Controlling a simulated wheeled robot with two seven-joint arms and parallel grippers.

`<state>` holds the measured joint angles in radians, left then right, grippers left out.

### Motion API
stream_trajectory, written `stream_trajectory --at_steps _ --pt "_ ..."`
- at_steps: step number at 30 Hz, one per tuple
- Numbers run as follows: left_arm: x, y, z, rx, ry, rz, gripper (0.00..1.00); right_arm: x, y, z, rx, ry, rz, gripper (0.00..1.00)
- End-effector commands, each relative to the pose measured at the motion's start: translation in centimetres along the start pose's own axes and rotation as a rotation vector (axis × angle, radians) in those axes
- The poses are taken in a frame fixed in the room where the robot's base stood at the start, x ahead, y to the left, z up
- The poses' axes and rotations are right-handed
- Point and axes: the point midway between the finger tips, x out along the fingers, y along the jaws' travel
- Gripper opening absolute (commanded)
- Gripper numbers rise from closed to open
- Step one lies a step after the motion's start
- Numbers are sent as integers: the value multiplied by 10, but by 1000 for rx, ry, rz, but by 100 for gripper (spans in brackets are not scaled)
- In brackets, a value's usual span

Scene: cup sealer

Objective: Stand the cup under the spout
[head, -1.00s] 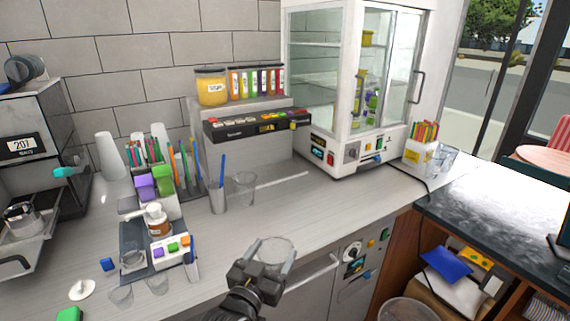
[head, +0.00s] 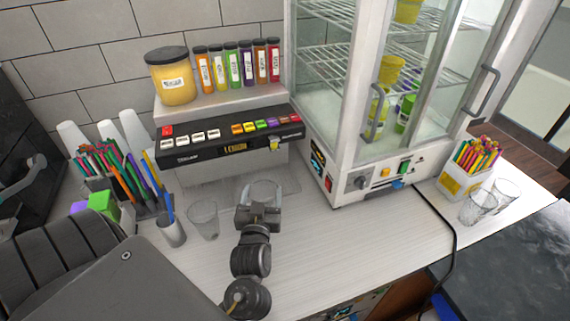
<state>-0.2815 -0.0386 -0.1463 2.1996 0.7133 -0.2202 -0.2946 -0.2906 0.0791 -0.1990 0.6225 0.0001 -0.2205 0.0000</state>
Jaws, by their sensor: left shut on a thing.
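My left gripper (head: 261,202) is shut on a clear cup (head: 262,188), its fingers around the cup's sides. The cup looks upright, just in front of the dispenser (head: 232,137), a black panel with coloured buttons. A small spout-like part (head: 274,144) sits on the panel's front edge, behind and above the cup in the picture. I cannot tell whether the cup's base touches the surface. The gripper hides the cup's near lower part. My right gripper is not in view.
A second clear cup (head: 204,219) stands left of my gripper, beside a metal straw holder (head: 172,231). Jars (head: 172,83) stand above the dispenser. A glass cabinet (head: 340,160) stands to the right. The counter (head: 345,235) is clear right of my gripper.

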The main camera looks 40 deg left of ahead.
Motion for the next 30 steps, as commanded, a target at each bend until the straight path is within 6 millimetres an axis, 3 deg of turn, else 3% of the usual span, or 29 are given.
stream_trajectory --at_steps 8,14,24,30 --pt "12 -1 1 3 0 -7 40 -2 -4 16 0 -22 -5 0" --pt "62 -1 0 5 3 -8 40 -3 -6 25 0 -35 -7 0" --pt "154 -2 0 4 0 -8 40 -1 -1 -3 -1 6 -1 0" --pt "179 -2 1 2 -1 -7 40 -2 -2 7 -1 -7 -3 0"
